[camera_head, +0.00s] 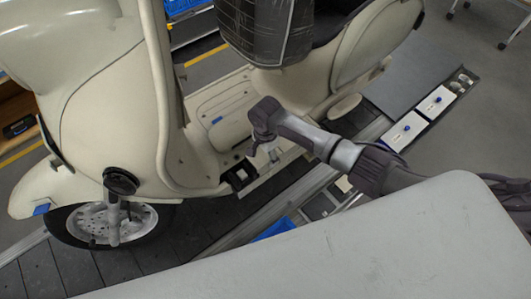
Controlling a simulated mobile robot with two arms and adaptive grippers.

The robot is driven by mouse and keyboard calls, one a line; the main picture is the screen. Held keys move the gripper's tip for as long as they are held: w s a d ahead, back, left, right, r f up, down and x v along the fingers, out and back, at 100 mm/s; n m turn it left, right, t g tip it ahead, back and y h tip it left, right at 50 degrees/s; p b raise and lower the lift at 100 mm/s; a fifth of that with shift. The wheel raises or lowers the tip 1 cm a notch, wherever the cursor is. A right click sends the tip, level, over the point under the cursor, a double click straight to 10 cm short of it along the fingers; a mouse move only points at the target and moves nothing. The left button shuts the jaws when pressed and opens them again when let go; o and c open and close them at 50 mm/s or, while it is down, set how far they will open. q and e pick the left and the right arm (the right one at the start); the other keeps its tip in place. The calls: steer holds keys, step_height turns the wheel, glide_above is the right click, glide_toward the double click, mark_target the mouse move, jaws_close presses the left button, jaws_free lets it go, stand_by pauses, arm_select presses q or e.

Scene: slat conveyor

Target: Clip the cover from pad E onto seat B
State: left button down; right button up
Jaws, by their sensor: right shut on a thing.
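My right gripper (264,153) points down over the footboard of a cream scooter (110,90). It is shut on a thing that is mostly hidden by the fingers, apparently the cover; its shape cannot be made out. A dark square fitting (238,175) sits at the footboard edge, just left of and below the fingers. I cannot read any letters, so which spot is seat B or pad E cannot be told. My left gripper is not in view.
White plates with blue knobs (403,131) (436,103) lie in a tray strip at the right. A pale grey surface (400,250) fills the lower right. The dark slat conveyor (130,262) runs under the scooter. The scooter's front column (160,90) rises left of the gripper.

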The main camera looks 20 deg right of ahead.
steer(key=o, duration=1.2)
steer(key=shift+o, duration=0.2)
